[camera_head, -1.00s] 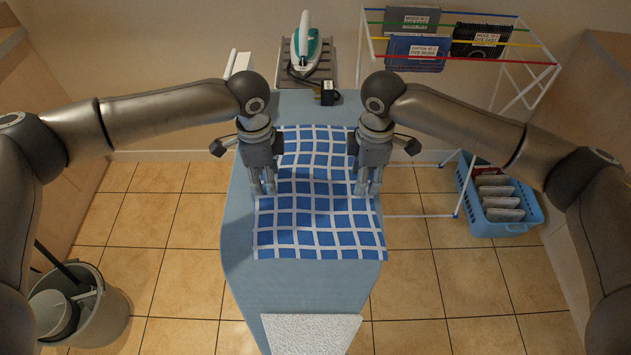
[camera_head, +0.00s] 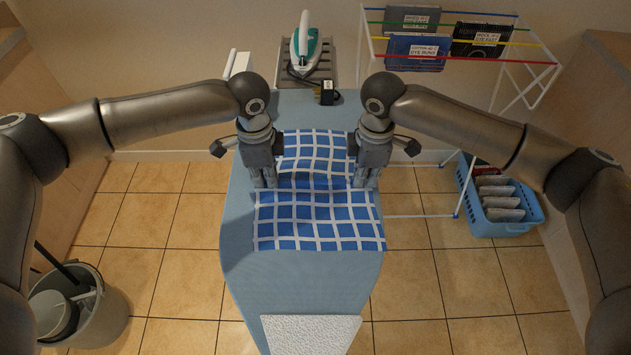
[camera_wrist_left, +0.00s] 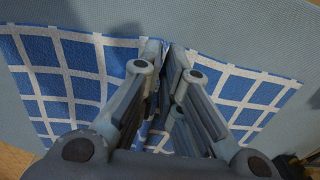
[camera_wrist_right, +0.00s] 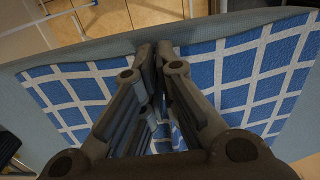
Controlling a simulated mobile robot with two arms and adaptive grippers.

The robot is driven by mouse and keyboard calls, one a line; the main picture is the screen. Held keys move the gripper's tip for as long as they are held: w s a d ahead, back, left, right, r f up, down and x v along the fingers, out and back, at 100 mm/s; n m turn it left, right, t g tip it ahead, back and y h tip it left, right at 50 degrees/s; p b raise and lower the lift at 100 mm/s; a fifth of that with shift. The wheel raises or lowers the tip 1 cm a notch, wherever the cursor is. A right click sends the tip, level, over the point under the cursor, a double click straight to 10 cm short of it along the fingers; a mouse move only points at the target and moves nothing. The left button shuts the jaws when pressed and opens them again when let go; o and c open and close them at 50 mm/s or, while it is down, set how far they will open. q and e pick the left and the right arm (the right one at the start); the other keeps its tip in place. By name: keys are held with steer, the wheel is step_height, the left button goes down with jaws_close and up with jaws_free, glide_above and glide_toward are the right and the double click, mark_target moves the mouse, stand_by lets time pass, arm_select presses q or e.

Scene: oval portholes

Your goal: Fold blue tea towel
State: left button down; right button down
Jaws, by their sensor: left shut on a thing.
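The blue tea towel (camera_head: 320,212), with a white grid, lies on the ironing board (camera_head: 300,285). It has a raised ridge across its middle between my grippers. My left gripper (camera_head: 264,184) is shut on the towel at its left edge. My right gripper (camera_head: 365,184) is at the right edge, its fingers close together with towel between them. In the left wrist view, towel (camera_wrist_left: 70,75) spreads on both sides of the shut fingertips (camera_wrist_left: 165,48). In the right wrist view, towel (camera_wrist_right: 245,70) also spreads on both sides of the fingertips (camera_wrist_right: 155,52).
A teal and white iron (camera_head: 306,50) stands on a rack at the far end, with a small black box (camera_head: 328,92) nearby. A white textured pad (camera_head: 312,333) lies at the near end. A drying rack (camera_head: 535,60), blue basket (camera_head: 505,225) and grey bucket (camera_head: 95,320) stand around the board.

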arm_select(q)
steer(key=shift+r, duration=0.1)
arm_select(e)
steer(key=shift+r, duration=0.15)
stand_by(0.4)
